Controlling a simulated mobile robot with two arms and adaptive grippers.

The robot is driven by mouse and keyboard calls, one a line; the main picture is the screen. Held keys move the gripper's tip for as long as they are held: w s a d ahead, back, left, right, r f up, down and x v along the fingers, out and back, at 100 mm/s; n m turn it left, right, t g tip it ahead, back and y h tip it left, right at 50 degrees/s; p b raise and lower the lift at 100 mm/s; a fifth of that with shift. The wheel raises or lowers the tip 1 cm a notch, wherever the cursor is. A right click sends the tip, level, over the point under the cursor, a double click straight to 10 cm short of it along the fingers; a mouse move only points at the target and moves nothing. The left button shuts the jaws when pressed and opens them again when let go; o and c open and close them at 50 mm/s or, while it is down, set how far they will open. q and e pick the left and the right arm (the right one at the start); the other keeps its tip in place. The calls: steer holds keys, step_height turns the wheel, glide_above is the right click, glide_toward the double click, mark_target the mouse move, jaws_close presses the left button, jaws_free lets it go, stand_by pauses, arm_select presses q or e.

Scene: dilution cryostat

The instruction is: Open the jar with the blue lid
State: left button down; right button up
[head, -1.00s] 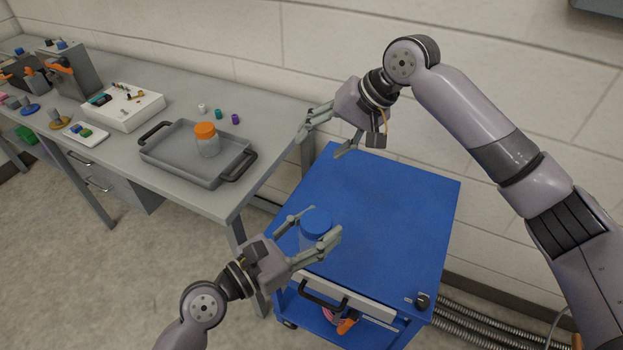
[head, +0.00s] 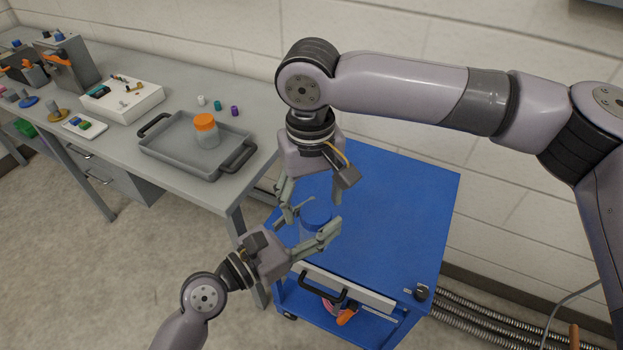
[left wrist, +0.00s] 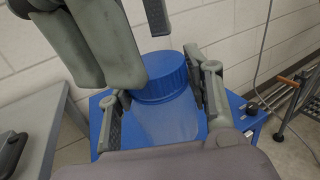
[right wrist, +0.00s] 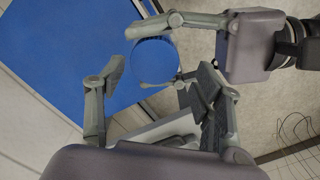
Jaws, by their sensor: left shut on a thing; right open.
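The jar with the blue lid (head: 316,216) stands upright on the blue cart. In the left wrist view its blue ribbed lid (left wrist: 161,77) sits on the clear body (left wrist: 165,122). My left gripper (head: 312,228) is shut on the jar's body, one finger on each side below the lid. My right gripper (head: 313,200) is open and points down above the jar. In the right wrist view the lid (right wrist: 154,60) shows round from above, beyond the open right fingers (right wrist: 155,85) and apart from them.
The blue cart top (head: 400,210) is otherwise clear. A grey tray (head: 170,165) on the bench holds a jar with an orange lid (head: 205,124). A wall is at the back.

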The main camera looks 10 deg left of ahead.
steer(key=shift+f, duration=1.05)
